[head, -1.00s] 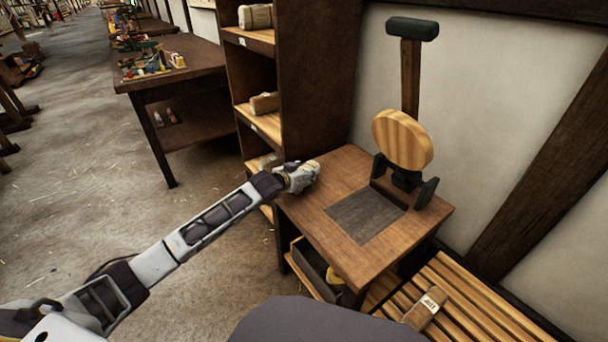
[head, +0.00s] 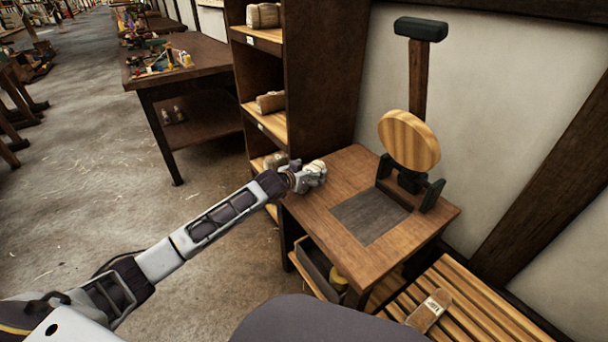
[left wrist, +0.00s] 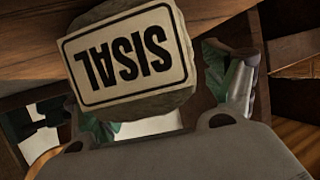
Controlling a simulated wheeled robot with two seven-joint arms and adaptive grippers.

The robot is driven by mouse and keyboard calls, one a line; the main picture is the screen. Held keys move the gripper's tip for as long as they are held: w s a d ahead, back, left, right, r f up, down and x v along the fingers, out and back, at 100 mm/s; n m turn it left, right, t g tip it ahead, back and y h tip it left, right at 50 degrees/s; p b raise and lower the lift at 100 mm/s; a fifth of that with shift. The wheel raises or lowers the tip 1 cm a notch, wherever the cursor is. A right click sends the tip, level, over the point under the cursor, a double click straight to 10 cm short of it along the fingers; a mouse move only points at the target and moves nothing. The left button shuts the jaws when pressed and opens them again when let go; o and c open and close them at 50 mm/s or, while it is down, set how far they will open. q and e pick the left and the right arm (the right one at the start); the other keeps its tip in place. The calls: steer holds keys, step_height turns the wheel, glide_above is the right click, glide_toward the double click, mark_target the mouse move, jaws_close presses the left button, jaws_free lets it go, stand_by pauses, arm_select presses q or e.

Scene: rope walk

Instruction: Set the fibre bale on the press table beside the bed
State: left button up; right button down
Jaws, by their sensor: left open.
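The press table (head: 317,205) is brown wood, right of centre in the head view, with the dark grey bed (head: 370,216) set in its top. My left gripper (head: 314,173) is at the table's left back edge, left of the bed. In the left wrist view a pale bale marked "SISAL" (left wrist: 128,58) sits between the fingers of my left gripper (left wrist: 160,95). The fingers are open, with a gap on the right side. In the head view the gripper mostly hides the bale; whether it rests fully on the tabletop I cannot tell. My right gripper is out of view.
A shelf unit (head: 315,90) with bales stands close behind my gripper. Another labelled bale (head: 429,311) lies on the slatted bench (head: 468,312). The tabletop's front is clear.

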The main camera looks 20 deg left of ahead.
arm_select(q)
steer(key=shift+s+a+r, duration=0.15)
steer(key=shift+s+r, duration=0.1)
steer(key=shift+s, duration=0.15)
steer(key=shift+p+v, duration=0.65)
steer(key=shift+v, duration=0.8)
steer(key=shift+p+v, duration=0.35)
steer(key=shift+v, duration=0.7)
steer(key=shift+p+v, duration=0.6)
steer(key=shift+v, duration=1.45)
steer(key=shift+s+a+r, duration=0.15)
steer(key=shift+s+r, duration=0.1)
steer(key=shift+s, duration=0.2)
steer(key=shift+s+a+r, duration=0.1)
steer(key=shift+s+r, duration=0.1)
steer(key=shift+s, duration=0.2)
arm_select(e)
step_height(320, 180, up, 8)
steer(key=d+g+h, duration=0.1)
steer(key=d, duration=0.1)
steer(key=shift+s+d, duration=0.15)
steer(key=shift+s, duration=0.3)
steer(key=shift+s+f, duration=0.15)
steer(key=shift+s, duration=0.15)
